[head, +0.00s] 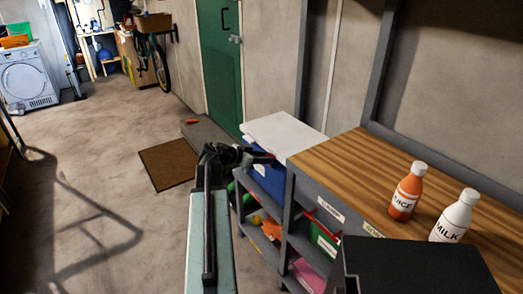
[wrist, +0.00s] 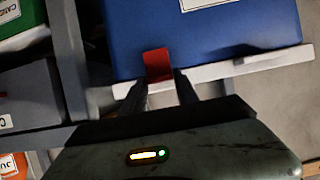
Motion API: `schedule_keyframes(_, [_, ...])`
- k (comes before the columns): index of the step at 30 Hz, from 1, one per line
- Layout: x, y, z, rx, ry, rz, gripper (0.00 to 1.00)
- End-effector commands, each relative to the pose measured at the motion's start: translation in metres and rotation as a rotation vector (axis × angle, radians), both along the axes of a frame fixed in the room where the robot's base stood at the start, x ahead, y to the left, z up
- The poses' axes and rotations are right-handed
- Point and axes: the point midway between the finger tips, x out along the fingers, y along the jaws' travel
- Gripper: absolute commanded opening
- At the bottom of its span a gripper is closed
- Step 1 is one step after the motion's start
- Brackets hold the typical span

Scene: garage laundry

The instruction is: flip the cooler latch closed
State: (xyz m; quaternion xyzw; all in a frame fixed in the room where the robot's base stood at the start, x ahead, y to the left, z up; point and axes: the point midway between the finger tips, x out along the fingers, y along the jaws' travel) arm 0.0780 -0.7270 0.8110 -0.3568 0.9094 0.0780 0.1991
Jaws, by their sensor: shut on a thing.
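The cooler has a white lid (head: 285,133) and a blue body (head: 268,180), and stands on the grey shelf unit in the head view. In the wrist view the blue body (wrist: 200,35) fills the top, with the white lid edge (wrist: 245,68) below it. The red latch (wrist: 157,63) lies across the blue side near the lid edge. My gripper (wrist: 160,85) has one finger on each side of the latch and is shut on it. In the head view my gripper (head: 258,156) is at the cooler's left front side, its fingertips hard to make out.
A wooden worktop (head: 345,165) beside the cooler holds a juice bottle (head: 407,192) and a milk bottle (head: 455,216). Labelled shelves below hold bins, including a green bin (head: 323,240). A brown mat (head: 168,163) lies on the open floor to the left.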

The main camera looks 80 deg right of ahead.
Motion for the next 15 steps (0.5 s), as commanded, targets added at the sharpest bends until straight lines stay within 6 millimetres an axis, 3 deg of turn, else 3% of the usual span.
schedule_keyframes(11, [-0.0013,-0.0008,0.0005,0.016,-0.014,0.001,0.0])
schedule_keyframes(12, [-0.0012,-0.0008,0.0005,0.016,-0.014,0.001,0.42])
schedule_keyframes(14, [-0.0012,-0.0008,0.0005,0.016,-0.014,0.001,0.58])
schedule_keyframes(15, [-0.0011,-0.0009,0.0006,0.016,-0.014,0.001,0.58])
